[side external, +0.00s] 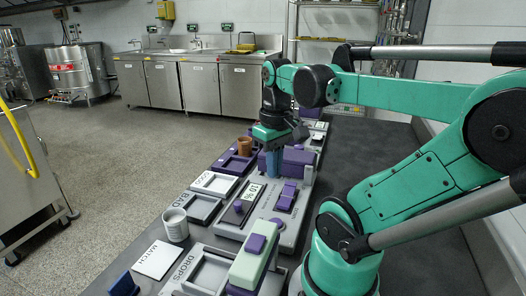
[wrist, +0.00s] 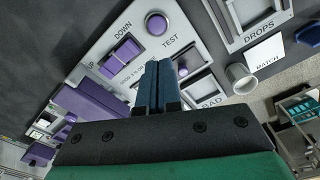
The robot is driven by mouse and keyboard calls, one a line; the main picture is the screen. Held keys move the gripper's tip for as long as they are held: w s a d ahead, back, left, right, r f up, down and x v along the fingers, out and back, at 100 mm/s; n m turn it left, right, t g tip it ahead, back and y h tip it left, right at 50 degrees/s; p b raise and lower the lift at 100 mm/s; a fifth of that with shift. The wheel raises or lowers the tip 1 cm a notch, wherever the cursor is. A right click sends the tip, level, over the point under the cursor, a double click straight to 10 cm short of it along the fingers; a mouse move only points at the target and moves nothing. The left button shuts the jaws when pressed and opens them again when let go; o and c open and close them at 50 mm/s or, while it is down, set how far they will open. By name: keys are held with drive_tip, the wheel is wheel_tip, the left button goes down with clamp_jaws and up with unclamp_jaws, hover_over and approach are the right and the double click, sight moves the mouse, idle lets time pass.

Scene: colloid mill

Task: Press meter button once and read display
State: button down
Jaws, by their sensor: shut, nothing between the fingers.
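The meter is a light grey panel (side external: 262,228) on the bench in the side external view, and it also shows in the wrist view (wrist: 200,52). Its small white display (side external: 254,191) bears dark characters too small to read surely. A round purple button (side external: 239,207) sits beside the display. The wrist view shows a large round purple button (wrist: 157,24) near the label TEST, a purple rocker (wrist: 127,50) by DOWN, and a smaller purple button (wrist: 182,69). My gripper (side external: 272,174) is shut and empty, above the bench beyond the display; its blue fingers (wrist: 158,70) hide part of the panel.
Trays marked GOOD (side external: 214,183) and BAD (side external: 203,207) lie left of the panel, with DROPS (side external: 207,274) nearer. A white cup (side external: 175,224) and MATCH card (side external: 158,260) stand nearby. Dark bench is clear at right.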

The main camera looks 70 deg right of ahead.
drive_tip(key=w+a+f+n+t, duration=0.1)
drive_tip(key=w+a+n+t, duration=0.4)
drive_tip(key=w+a, duration=0.6)
drive_tip(key=shift+w+a+f+n+t, duration=0.3)
drive_tip(key=shift+a+n+t, duration=0.1)
drive_tip(key=shift+a+t, duration=0.6)
drive_tip(key=shift+d, duration=0.15)
idle(0.6)
drive_tip(key=s+d+n+g+h, duration=0.6)
drive_tip(key=s+d+n+g, duration=0.3)
drive_tip(key=n, duration=1.4)
drive_tip(key=s+d, duration=0.3)
drive_tip(key=shift+d+r+g+h, duration=0.15)
drive_tip(key=shift+d+g+h, duration=0.05)
drive_tip(key=shift+g+h, duration=0.2)
drive_tip(key=shift+s, duration=0.1)
